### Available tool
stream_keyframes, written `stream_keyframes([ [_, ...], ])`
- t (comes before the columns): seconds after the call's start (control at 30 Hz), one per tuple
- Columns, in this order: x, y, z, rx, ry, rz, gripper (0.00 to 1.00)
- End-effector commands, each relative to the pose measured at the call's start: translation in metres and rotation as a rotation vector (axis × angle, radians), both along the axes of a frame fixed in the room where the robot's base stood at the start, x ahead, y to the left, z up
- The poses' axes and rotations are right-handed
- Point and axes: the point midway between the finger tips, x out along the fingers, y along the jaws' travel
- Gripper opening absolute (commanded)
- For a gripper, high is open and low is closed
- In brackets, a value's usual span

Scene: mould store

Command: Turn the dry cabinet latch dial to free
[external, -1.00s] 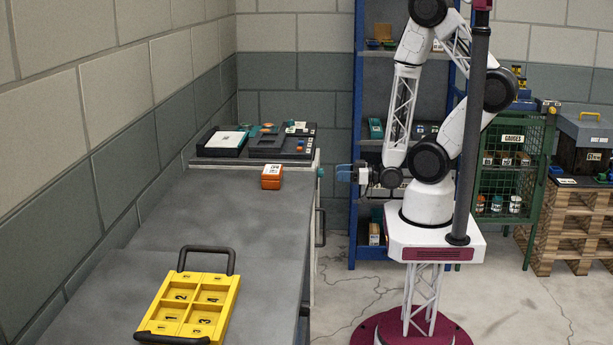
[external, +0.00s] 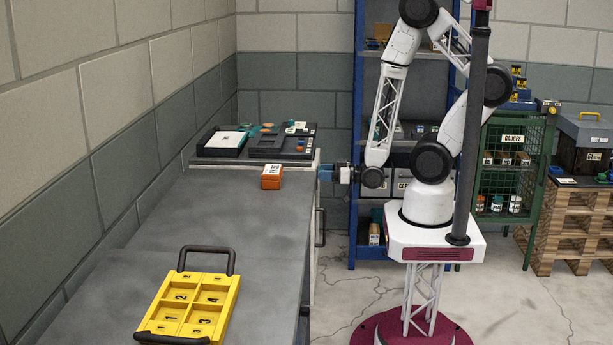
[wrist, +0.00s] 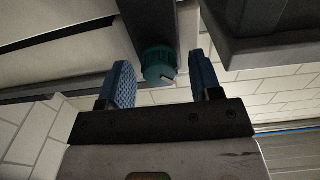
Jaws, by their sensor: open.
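The dry cabinet latch dial (wrist: 158,62) is a round teal knob with a pale mark at its lower right. In the wrist view it sits on a dark upright strip. My gripper (wrist: 160,70) is open, with one blue finger on each side of the dial in that view. A gap shows on both sides, and I see no contact. In the external view my gripper (external: 323,173) is at the right side of the bench's far end and hides the dial. How deep the fingers reach around it I cannot tell.
An orange box (external: 271,177) stands on the bench near my gripper. Black trays (external: 222,142) with small parts lie behind it. A yellow carrier (external: 190,303) is on the near bench. A blue shelf rack (external: 360,110) stands behind my arm.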

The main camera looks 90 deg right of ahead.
Motion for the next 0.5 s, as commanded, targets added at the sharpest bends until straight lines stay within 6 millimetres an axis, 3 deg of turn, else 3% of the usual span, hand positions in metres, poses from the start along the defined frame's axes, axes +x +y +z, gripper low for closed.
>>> stream_keyframes([
  [0.3,0.0006,0.0000,-0.0001,0.000,0.000,0.000,0.57],
  [0.5,0.0005,0.0001,-0.0001,0.000,0.000,0.000,0.26],
])
